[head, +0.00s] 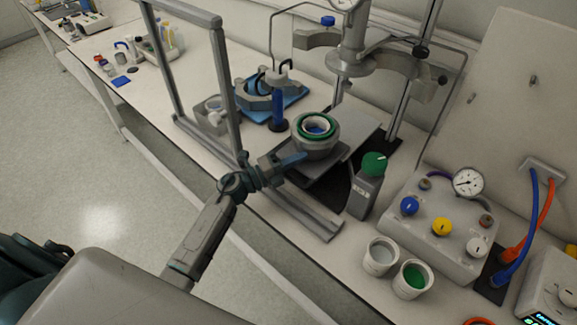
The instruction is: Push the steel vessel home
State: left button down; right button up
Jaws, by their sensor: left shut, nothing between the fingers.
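The steel vessel (314,143) is a short grey cylinder with a green ring at its open top and blue inside. It stands upright on a grey plate (341,152) under the reactor head (350,62), which hangs from a stand behind and above it. My left gripper (300,157) is shut and empty. Its blue-grey fingertips are at the vessel's lower front left side; whether they touch it I cannot tell. My right gripper is not in view.
A grey upright frame (220,75) stands left of my gripper. A blue tray (290,105) with parts lies behind.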

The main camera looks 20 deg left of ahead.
pick_arm(q)
jog(key=w+d+b, duration=0.1)
jog(key=w, duration=0.3)
jog(key=w+d+b, duration=0.1)
jog(key=w+d, duration=0.1)
jog(key=w, duration=0.2)
jog(key=w+d+b, duration=0.1)
jog(key=w, duration=0.3)
jog(key=shift+w+d+f, duration=0.1)
jog(key=shift+d, duration=0.1)
jog(key=shift+w+d+b, duration=0.1)
jog(key=shift+w+b, duration=0.2)
jog(key=shift+r, duration=0.35)
